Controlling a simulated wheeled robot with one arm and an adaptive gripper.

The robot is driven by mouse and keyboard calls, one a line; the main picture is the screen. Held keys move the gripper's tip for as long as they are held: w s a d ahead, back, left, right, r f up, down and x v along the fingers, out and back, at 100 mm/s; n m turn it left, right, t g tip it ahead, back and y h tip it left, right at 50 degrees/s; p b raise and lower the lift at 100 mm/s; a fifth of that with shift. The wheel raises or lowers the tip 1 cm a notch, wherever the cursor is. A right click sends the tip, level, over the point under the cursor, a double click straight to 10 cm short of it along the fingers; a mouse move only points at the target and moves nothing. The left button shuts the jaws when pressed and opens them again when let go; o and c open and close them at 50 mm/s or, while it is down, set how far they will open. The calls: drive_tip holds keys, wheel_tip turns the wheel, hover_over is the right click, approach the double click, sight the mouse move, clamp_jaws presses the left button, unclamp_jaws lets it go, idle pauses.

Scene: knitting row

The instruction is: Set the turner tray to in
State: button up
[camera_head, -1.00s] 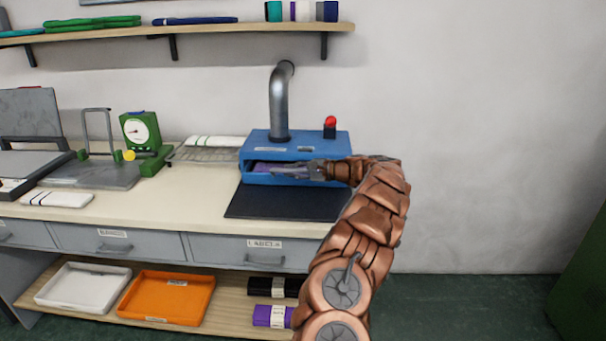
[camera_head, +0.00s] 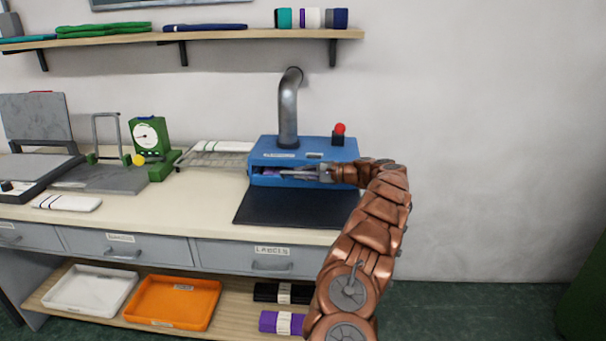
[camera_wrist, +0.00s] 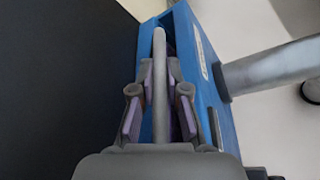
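The turner is a blue box (camera_head: 310,156) with a front slot, a grey pipe on top and a red knob or lamp. Inside the slot lies something purple (camera_head: 268,173), mostly hidden; I cannot make out the tray's full outline. My gripper (camera_head: 296,173) reaches in from the right, along the slot front. In the wrist view my gripper (camera_wrist: 159,65) has one finger on each side of a thin grey bar (camera_wrist: 159,88), which lies along the blue box (camera_wrist: 207,85). The bar looks like the tray's front handle. Whether the fingers press on it is unclear.
A black mat (camera_head: 290,207) lies on the table before the box. A wire rack (camera_head: 213,158) with a white folded cloth stands left, beside a green dial gauge (camera_head: 150,140). White (camera_head: 91,289) and orange (camera_head: 172,302) trays sit on the lower shelf. Right of the arm is bare wall.

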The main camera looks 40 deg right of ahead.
drive_tip(key=shift+o, duration=0.8)
drive_tip(key=shift+w+d, duration=0.15)
drive_tip(key=shift+d, duration=0.1)
drive_tip(key=o, duration=0.3)
drive_tip(key=shift+a, duration=0.1)
drive_tip(key=v, duration=1.2)
drive_tip(key=shift+r, duration=0.1)
